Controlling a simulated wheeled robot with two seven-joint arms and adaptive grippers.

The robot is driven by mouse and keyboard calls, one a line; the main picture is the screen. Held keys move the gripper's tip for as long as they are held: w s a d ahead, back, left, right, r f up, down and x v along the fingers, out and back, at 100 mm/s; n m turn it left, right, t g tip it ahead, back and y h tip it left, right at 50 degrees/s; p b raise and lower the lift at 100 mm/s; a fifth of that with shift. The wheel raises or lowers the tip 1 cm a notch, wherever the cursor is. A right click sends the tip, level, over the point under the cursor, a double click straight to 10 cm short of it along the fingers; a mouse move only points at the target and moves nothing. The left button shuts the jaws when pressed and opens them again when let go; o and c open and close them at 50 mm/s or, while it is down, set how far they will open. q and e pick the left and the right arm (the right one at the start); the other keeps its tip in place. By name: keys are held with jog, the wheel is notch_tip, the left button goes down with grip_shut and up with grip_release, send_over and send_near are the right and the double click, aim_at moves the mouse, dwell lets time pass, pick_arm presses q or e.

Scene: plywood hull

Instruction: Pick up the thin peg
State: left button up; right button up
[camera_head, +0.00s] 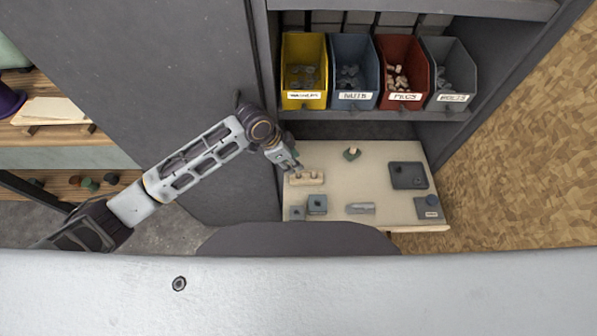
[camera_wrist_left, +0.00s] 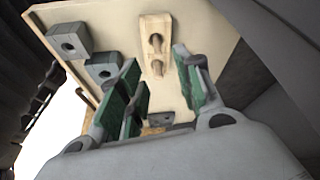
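A pale wooden block (camera_head: 306,181) lies at the left of the worktop, with small pegs standing in it. In the left wrist view the wooden block (camera_wrist_left: 150,22) carries two pegs, an upper peg (camera_wrist_left: 155,43) and a lower peg (camera_wrist_left: 157,67). I cannot tell which is the thinner. My left gripper (camera_head: 291,171) is over the block's left end in the head view. In the wrist view my left gripper (camera_wrist_left: 158,78) is open, its green-padded fingers apart with nothing gripped and the pegs showing beyond the gap. My right gripper is not in view.
Two grey blocks with holes (camera_head: 317,205) (camera_head: 297,213) and a grey piece (camera_head: 361,208) lie near the front of the worktop (camera_head: 375,190). A green base with a pale peg (camera_head: 352,153) is at the back. A dark plate (camera_head: 408,175) is right. Labelled bins (camera_head: 403,97) line the shelf.

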aim_at(299, 175)
pick_arm(q)
jog(key=shift+x, duration=1.15)
jog(key=shift+a+x, duration=0.15)
jog(key=shift+x, duration=1.15)
jog(key=shift+a+x, duration=0.15)
jog(key=shift+x, duration=1.15)
jog(key=shift+s+f, duration=0.15)
grip_shut()
